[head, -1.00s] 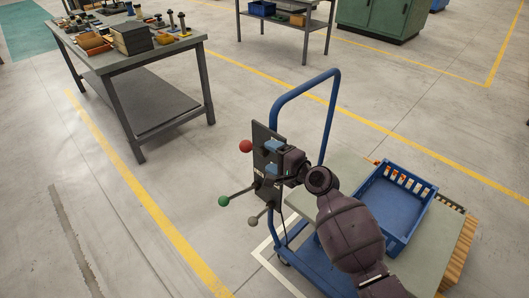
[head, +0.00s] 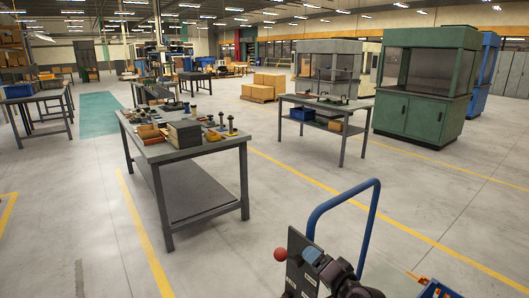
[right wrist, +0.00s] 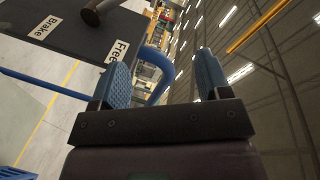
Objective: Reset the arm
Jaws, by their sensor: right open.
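A dark upright panel (head: 297,268) stands by the cart's blue handle, with a red ball knob (head: 281,254) on its left side. My right gripper (head: 314,259), with blue finger pads, is just right of the panel. In the right wrist view it is open (right wrist: 163,78), with nothing between the fingers. That view shows part of the dark panel (right wrist: 85,45) with labels reading "Brake" (right wrist: 47,27) and "Free" (right wrist: 117,51), and a brownish rod end (right wrist: 98,12) beside them. The panel's lower part is cut off in the head view. My left gripper is out of view.
The cart's blue tube handle (head: 350,200) rises close behind my right gripper. A blue crate (head: 437,289) shows at the bottom right. A grey workbench (head: 205,152) with small parts stands at left, and another table (head: 325,106) farther back. The floor between is clear.

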